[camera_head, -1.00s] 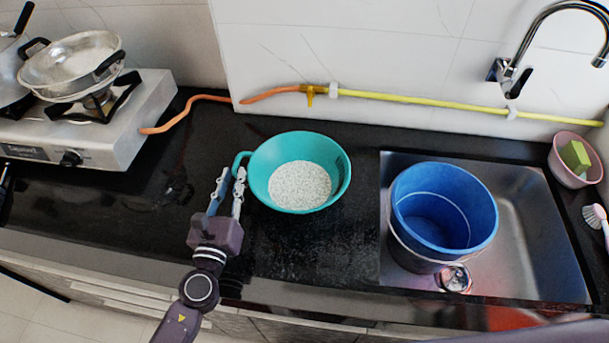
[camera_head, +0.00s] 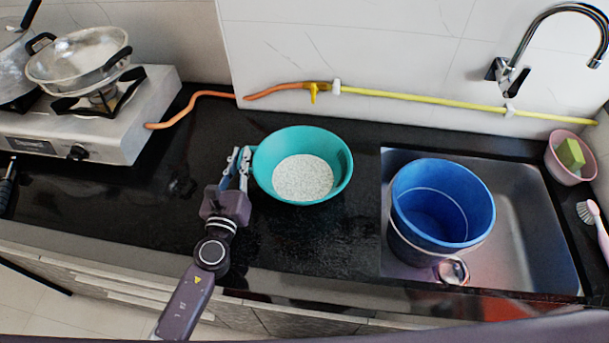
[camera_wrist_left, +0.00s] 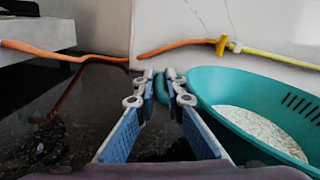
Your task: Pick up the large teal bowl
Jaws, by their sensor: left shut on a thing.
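The large teal bowl (camera_head: 334,188) stands on the black counter in the head view, with white grains (camera_head: 303,177) in its bottom. Its handle is on the left side. My left gripper (camera_head: 241,158) is at that handle and shut on it, mostly hiding it in the head view. In the left wrist view the fingertips (camera_wrist_left: 160,85) close around the handle, and the bowl (camera_wrist_left: 215,88) lies just to the right. The bowl looks upright and I cannot see a gap under it. My right gripper is not in view.
A steel sink (camera_head: 530,215) with a blue bucket (camera_head: 442,205) lies to the right. A pink bowl (camera_head: 560,172) with a green sponge and a brush (camera_head: 590,215) are at the far right. A gas stove (camera_head: 125,140) with pans is at the left. Orange and yellow pipes run along the wall.

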